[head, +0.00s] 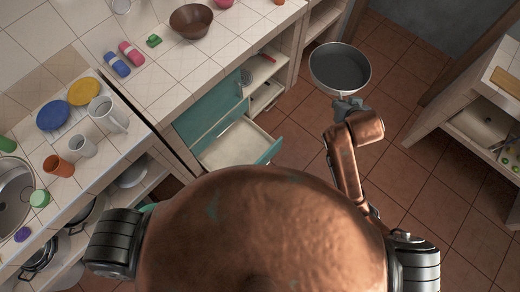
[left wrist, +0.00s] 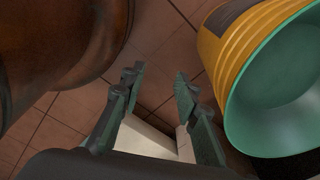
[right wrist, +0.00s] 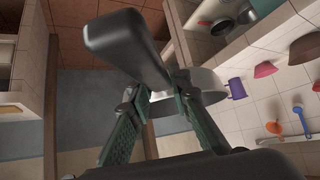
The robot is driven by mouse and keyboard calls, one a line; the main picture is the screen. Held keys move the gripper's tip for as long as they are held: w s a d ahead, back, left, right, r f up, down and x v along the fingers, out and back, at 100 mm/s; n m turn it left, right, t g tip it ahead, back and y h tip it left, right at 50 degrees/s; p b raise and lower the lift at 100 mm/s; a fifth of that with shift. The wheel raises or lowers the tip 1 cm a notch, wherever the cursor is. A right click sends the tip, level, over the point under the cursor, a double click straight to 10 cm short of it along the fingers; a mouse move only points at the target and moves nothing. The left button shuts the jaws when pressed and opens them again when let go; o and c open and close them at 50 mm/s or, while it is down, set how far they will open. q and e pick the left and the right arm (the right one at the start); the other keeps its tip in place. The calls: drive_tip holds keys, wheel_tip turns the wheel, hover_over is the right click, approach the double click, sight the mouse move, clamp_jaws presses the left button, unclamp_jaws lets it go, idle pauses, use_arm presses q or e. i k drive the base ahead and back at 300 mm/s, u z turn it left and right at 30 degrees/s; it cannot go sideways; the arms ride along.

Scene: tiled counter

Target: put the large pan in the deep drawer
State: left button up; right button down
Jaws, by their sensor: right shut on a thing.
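The large pan (head: 340,70), grey inside with a pale rim, is held out over the floor, to the right of the counter. My right gripper (head: 347,106) is shut on its dark handle (right wrist: 128,45), with the pan body (right wrist: 207,88) partly hidden behind the fingers in the right wrist view. A drawer with a teal front (head: 269,151) stands pulled out below the counter, and its pale inside looks empty where it shows. My body hides its near part. My left gripper (left wrist: 158,76) is open and empty in the left wrist view; the head view does not show it.
An orange bucket (left wrist: 245,35) with a green inside is close to my left gripper. The counter (head: 175,80) holds a brown bowl (head: 191,20), plates and cups. A wooden shelf unit (head: 470,105) stands at right. Tiled floor (head: 300,125) is clear between the drawer and pan.

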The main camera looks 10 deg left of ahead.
sight(232, 154)
drive_tip(key=z, duration=1.15)
drive_tip(key=i, duration=2.95)
drive_tip(key=u, duration=4.05)
drive_tip(key=i, duration=0.55)
drive_tip(key=u, duration=0.15)
